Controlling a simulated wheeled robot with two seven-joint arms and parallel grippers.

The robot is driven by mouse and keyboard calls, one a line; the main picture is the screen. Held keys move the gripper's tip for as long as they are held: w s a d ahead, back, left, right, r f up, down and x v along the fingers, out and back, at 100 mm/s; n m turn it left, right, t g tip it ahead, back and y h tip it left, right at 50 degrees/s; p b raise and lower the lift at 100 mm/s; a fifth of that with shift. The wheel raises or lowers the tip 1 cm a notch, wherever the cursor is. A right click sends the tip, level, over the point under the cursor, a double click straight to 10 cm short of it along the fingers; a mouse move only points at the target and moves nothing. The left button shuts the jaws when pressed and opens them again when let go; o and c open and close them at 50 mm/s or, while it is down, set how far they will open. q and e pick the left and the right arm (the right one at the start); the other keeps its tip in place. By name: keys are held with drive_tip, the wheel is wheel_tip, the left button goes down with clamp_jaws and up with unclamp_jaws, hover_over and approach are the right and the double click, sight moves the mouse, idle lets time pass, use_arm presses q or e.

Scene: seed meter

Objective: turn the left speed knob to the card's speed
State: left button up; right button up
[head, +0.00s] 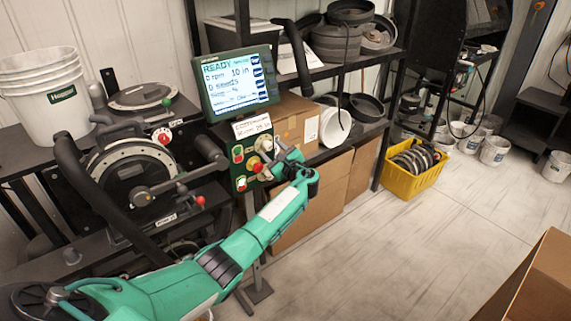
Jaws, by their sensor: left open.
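The green control panel (239,172) stands under the display. It carries several red, green and pale controls, including a red-topped one (257,167). I cannot tell which is the left speed knob, as my gripper covers part of the panel. My left gripper (277,158) is open at the panel's right side, close to a pale knob (266,144). Whether it touches that knob is unclear. A white card (252,126) with dark writing sits at the panel's top, too small to read surely. My right gripper is out of view.
The display (238,83) reads READY, 0 rpm and 10 in. Cardboard boxes (310,205) and a yellow crate (414,178) stand behind.

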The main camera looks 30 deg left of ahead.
use_arm(q)
drive_tip(key=b+v, duration=0.2)
drive_tip(key=v, duration=1)
drive_tip(key=shift+b, duration=0.3)
drive_tip(key=shift+s+d+f, duration=0.1)
drive_tip(key=shift+f, duration=0.1)
